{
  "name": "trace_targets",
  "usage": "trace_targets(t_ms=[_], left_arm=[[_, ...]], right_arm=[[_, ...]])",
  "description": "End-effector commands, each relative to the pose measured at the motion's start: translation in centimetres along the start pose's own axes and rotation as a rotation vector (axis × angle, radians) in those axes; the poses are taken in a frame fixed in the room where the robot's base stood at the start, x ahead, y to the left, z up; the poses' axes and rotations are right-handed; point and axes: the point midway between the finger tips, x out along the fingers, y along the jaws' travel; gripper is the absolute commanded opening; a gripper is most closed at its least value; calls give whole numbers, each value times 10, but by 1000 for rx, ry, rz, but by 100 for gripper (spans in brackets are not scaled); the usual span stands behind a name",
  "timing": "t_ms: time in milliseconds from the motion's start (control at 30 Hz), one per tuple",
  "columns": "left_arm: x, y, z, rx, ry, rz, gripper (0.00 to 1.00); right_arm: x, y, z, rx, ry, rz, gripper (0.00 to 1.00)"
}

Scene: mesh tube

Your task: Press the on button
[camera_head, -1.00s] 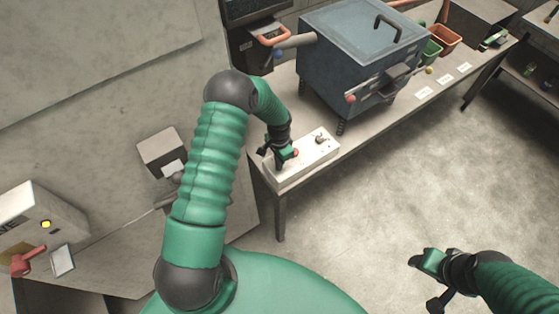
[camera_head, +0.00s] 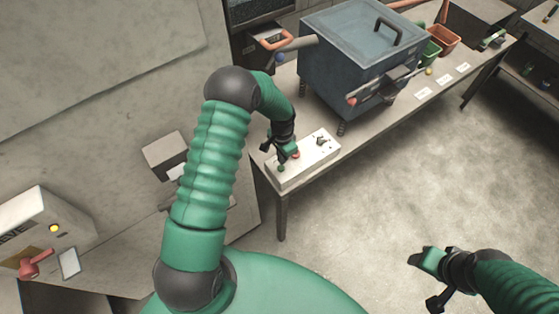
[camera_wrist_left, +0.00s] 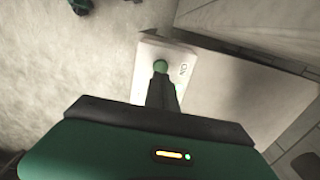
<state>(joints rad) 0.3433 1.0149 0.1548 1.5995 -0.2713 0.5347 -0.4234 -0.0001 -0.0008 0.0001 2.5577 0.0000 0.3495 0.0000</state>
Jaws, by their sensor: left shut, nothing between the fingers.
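A white control box (camera_head: 310,160) lies on the near end of the table. It bears a red button (camera_head: 296,155), a green button (camera_head: 280,169) and a dark switch. In the left wrist view the green button (camera_wrist_left: 160,66) is just past my fingertips, beside the letters "ON" on the box (camera_wrist_left: 183,58). My left gripper (camera_head: 281,160) is shut and empty, its tips over the box at the green button. I cannot tell whether they touch it.
A blue-grey lidded machine (camera_head: 360,60) stands on the table (camera_head: 350,140) behind the box. Orange (camera_head: 443,38) and green bins are farther along. A panel with a red lever (camera_head: 35,262) is at the lower left. The floor on the right is clear.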

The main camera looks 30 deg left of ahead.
Motion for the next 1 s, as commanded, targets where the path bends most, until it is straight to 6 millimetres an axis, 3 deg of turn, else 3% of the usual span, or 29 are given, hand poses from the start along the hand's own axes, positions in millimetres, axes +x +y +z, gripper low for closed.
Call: trace_targets(t_ms=[33, 200, 400, 1000], left_arm=[[-10, -3, 0, -4, 6, -6, 0], [-52, -3, -2, -3, 6, -9, 0], [-81, -4, -2, -3, 4, -6, 0], [-88, -4, -1, -3, 4, -6, 0]], right_arm=[[9, 0, 3, 0, -3, 0, 57], [15, 0, 5, 0, -4, 0, 57], [18, 0, 6, 0, -4, 0, 57], [17, 0, 6, 0, -4, 0, 57]])
